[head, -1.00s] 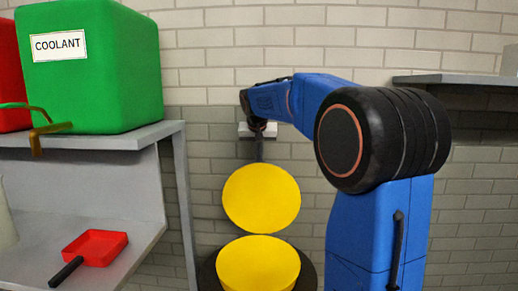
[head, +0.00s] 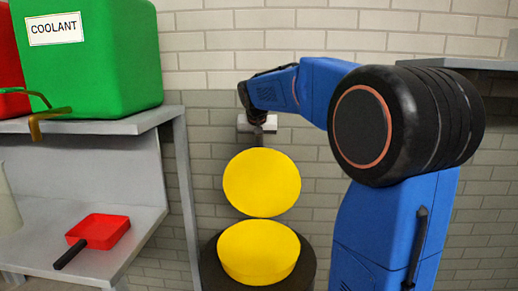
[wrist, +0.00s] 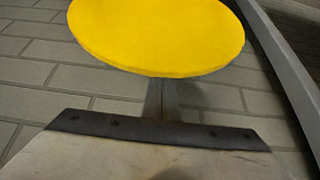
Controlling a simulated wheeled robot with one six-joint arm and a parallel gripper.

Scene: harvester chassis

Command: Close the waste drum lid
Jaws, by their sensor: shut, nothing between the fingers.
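The waste drum (head: 258,262) is a yellow round body low in the middle of the head view. Its yellow disc lid (head: 261,183) stands raised, nearly upright, above the drum's rear edge. My gripper (head: 259,140) is shut and empty, pointing down just behind the lid's top edge. The lid hides the fingertips in the head view. In the wrist view the lid (wrist: 158,35) fills the top, and my narrow shut fingers (wrist: 160,98) reach toward its lower edge. I cannot tell whether they touch it.
A grey shelf (head: 150,122) at left bears a green COOLANT container (head: 90,70) and a red one. A red dustpan-like tool (head: 98,231) lies on its lower level. Another shelf (head: 455,64) is at right.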

